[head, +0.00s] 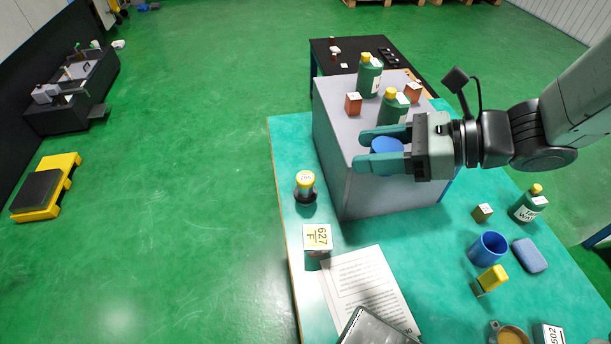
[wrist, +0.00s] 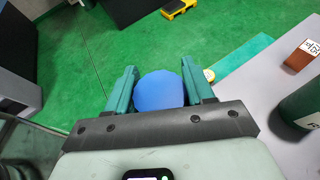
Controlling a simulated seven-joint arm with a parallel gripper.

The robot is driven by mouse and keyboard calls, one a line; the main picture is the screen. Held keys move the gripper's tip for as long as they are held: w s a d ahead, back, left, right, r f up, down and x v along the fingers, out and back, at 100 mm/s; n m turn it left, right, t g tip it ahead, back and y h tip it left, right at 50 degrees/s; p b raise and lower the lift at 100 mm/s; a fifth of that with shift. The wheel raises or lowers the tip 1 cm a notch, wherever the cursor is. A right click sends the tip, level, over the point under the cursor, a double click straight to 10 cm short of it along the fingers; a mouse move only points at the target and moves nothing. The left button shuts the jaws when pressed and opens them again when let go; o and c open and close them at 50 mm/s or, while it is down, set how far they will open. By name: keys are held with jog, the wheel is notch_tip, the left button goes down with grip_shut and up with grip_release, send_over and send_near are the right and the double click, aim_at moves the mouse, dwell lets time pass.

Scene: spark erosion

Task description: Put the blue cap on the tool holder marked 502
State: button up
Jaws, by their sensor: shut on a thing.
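My gripper (head: 364,150) is shut on the blue cap (head: 387,146), holding it in the air in front of the grey box. In the wrist view the blue cap (wrist: 159,91) sits between the two green fingers of my gripper (wrist: 158,68). A block with a label reading 502 (head: 552,334) stands at the bottom right edge of the head view, partly cut off. Its top is mostly out of the picture. The cap is well away from it, up and to the left.
The grey box (head: 340,160) carries green bottles and brown blocks. On the teal table stand a yellow-topped holder (head: 305,183), a block marked 627 (head: 317,238), a blue cup (head: 488,248), a yellow-capped piece (head: 490,279), a blue sponge (head: 529,255) and a printed sheet (head: 368,285).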

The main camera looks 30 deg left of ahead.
jog(key=s+d+f+n+g+h, duration=0.1)
jog(key=s+f+n+g+h, duration=0.25)
jog(key=n+h, duration=0.65)
jog(key=s+f+n+g+h, duration=0.3)
jog(key=f+n+g+h, duration=0.1)
jog(key=n+h, duration=0.55)
jog(key=w+n+t+h, duration=0.3)
jog(key=n+t+h, duration=0.2)
jog(key=n, duration=0.2)
notch_tip(320, 180, up, 9)
jog(key=n+t+y, duration=0.4)
jog(key=n+t, duration=1.4)
jog(key=t, duration=0.1)
send_over(305, 190)
jog(key=w, duration=0.3)
jog(key=shift+m+g, duration=0.25)
jog(key=shift+g, duration=0.1)
notch_tip(305, 190, down, 21)
